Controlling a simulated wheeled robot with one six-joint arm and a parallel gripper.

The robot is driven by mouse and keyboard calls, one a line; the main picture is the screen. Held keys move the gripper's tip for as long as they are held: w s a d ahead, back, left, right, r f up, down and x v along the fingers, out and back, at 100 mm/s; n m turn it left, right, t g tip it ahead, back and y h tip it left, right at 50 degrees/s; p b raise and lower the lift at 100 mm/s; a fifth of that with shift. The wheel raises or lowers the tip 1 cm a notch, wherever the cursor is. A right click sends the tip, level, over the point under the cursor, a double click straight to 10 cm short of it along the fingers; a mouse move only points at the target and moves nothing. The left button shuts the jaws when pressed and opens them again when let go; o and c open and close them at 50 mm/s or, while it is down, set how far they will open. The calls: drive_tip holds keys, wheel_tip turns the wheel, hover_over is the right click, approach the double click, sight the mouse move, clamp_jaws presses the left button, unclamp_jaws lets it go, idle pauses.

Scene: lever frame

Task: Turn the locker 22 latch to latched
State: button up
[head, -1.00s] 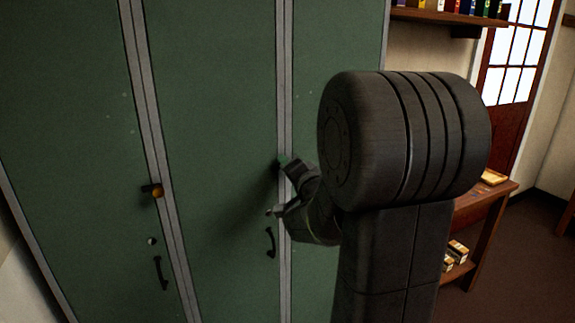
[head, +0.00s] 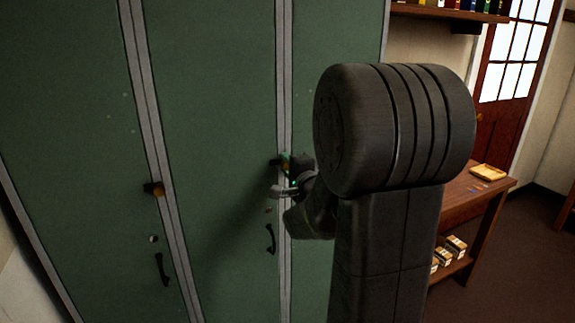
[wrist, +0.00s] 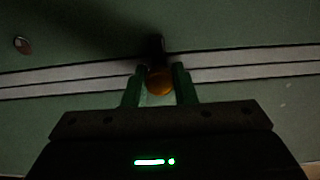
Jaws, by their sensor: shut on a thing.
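The latch in my gripper has an orange knob (wrist: 158,82) and a dark bar (wrist: 155,45). It sits by the grey strip between the middle and right green locker doors. In the wrist view the bar stands roughly crosswise to the strip. My gripper (wrist: 158,88) is shut on the knob, with one greenish finger on each side. In the head view my gripper (head: 287,178) is at this strip and hides most of the latch; only a dark end (head: 275,162) shows. No locker number is readable.
A second latch with an orange knob (head: 158,189) is on the strip to the left. Dark handles (head: 270,240) and (head: 161,270) sit lower on the doors. A small reddish-white disc (wrist: 22,45) is near the gripped latch. A wooden table (head: 475,195) stands at right.

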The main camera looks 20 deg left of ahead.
idle(0.3)
drive_tip(key=o, duration=1)
drive_tip(key=shift+d, duration=0.1)
drive_tip(key=b+v, duration=0.1)
drive_tip(key=v, duration=1.2)
drive_tip(key=shift+s+d, duration=0.2)
drive_tip(key=shift+s, duration=0.1)
drive_tip(key=shift+w+a, duration=0.1)
drive_tip(key=p+x, duration=0.1)
drive_tip(key=x, duration=1.2)
drive_tip(key=shift+w+a, duration=0.2)
drive_tip(key=shift+w, duration=0.05)
